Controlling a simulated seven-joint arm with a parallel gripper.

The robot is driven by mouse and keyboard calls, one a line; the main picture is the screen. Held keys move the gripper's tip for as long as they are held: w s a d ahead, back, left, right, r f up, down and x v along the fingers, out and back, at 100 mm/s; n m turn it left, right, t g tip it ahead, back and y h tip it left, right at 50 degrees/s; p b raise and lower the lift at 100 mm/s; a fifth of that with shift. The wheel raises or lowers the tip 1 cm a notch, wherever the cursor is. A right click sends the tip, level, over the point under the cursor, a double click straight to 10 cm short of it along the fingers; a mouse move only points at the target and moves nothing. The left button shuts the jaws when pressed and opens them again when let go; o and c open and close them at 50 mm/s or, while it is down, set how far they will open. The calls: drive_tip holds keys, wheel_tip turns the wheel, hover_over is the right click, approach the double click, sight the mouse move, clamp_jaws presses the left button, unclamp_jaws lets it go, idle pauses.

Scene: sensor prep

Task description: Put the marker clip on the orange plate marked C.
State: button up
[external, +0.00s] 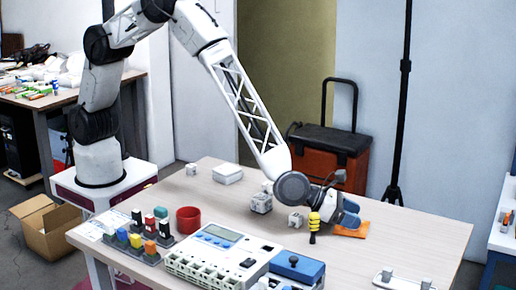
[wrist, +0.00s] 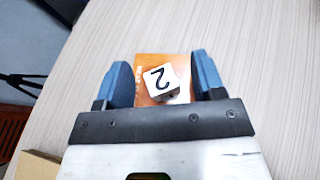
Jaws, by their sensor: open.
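The orange plate (external: 350,229) lies on the table at the right, partly hidden by my gripper (external: 347,212). In the wrist view the orange plate (wrist: 146,65) shows between my blue fingers. A white block marked 2 (wrist: 160,80) sits over the plate, tilted in the picture, and seems to rest on it. My gripper (wrist: 160,80) is open, with a gap between each finger and the block. I cannot tell whether this block is the marker clip. No letter C is readable; the block covers the plate's middle. In the external view my gripper hides the block.
A yellow-and-black upright object (external: 313,224) stands just left of my gripper. White blocks (external: 261,203) stand farther left. A red cup (external: 189,219), a grey device with a screen (external: 216,258) and a blue box (external: 297,267) fill the front left. The table's right side is mostly clear.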

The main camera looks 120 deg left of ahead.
drive_tip(key=shift+v, duration=5.8)
drive_tip(key=shift+r, duration=0.1)
drive_tip(key=s+a+r+n+g+y, duration=0.25)
drive_tip(key=s+a+r+n, duration=0.25)
drive_tip(key=s+r+n, duration=0.5)
drive_tip(key=s+a+r+n+g+y, duration=0.1)
drive_tip(key=s+a+r+n+g, duration=0.45)
drive_tip(key=s+r, duration=0.85)
drive_tip(key=s+d+n+h, duration=0.2)
drive_tip(key=s+n, duration=0.3)
drive_tip(key=s, duration=0.7)
drive_tip(key=s+d+n+g+h, duration=0.1)
drive_tip(key=s+d+n+h, duration=0.2)
drive_tip(key=s, duration=1)
drive_tip(key=s+d+n+h, duration=0.2)
drive_tip(key=s+n+h, duration=0.2)
drive_tip(key=s, duration=0.9)
drive_tip(key=r+n, duration=0.1)
drive_tip(key=n, duration=0.2)
drive_tip(key=shift+d+g, duration=0.2)
drive_tip(key=shift+g, duration=0.2)
